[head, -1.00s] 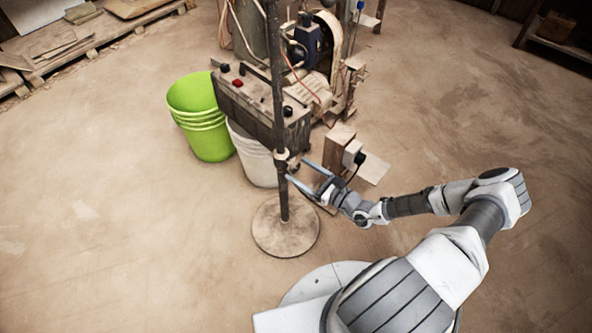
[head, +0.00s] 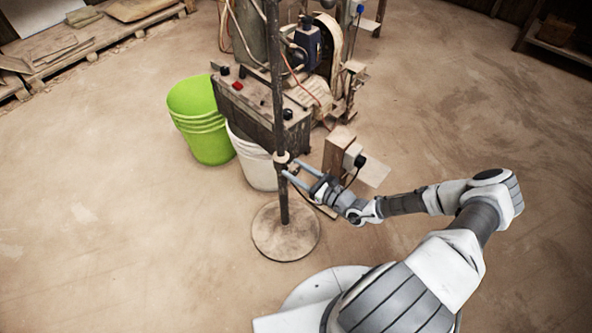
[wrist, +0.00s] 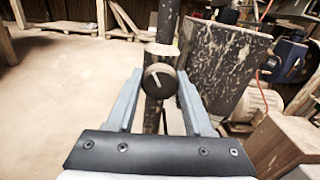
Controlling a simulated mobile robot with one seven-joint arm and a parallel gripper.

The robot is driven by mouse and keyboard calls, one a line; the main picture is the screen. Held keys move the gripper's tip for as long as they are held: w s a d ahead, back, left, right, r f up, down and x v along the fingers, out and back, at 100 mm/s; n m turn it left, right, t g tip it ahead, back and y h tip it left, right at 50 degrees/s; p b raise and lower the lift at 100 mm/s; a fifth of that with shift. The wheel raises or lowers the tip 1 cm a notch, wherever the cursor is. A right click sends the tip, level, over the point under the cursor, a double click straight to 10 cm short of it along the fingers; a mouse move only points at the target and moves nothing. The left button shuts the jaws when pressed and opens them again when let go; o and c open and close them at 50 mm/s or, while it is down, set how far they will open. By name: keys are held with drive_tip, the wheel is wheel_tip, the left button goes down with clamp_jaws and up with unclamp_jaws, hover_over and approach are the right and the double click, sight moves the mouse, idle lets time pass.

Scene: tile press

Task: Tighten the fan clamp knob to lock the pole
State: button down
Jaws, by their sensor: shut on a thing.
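The fan pole (head: 278,105) is a dark upright post on a round, dusty base (head: 285,243). A pale clamp collar (head: 282,157) sits around it low down. In the wrist view, the round dark clamp knob (wrist: 159,82) with a light pointer line, tilted slightly, faces me just below the collar (wrist: 161,49). My gripper (head: 285,167) reaches the pole from the right at knob height. In the wrist view, my gripper (wrist: 160,75) has one finger on each side of the knob and is shut on it. The knob is too small to make out in the head view.
A green bucket stack (head: 198,118) and a white bucket (head: 254,160) stand behind the pole. A control box (head: 255,112) and machinery are close behind it. A wooden block (head: 338,150) is right of my gripper. The floor at left is clear.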

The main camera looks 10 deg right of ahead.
drive_tip(key=shift+m, duration=0.3)
drive_tip(key=shift+r+m+p, duration=0.15)
drive_tip(key=shift+m+p, duration=0.7)
drive_tip(key=shift+m, duration=0.05)
drive_tip(key=m+p, duration=0.1)
drive_tip(key=m, duration=0.1)
drive_tip(key=shift+m, duration=0.3)
drive_tip(key=m, duration=0.6)
drive_tip(key=shift+p, duration=0.35)
drive_tip(key=m, duration=0.6)
drive_tip(key=shift+m, duration=0.4)
drive_tip(key=m+b, duration=0.1)
drive_tip(key=m, duration=0.4)
drive_tip(key=shift+s+m, duration=0.1)
drive_tip(key=shift+m, duration=0.6)
drive_tip(key=shift+c, duration=1.4)
unclamp_jaws()
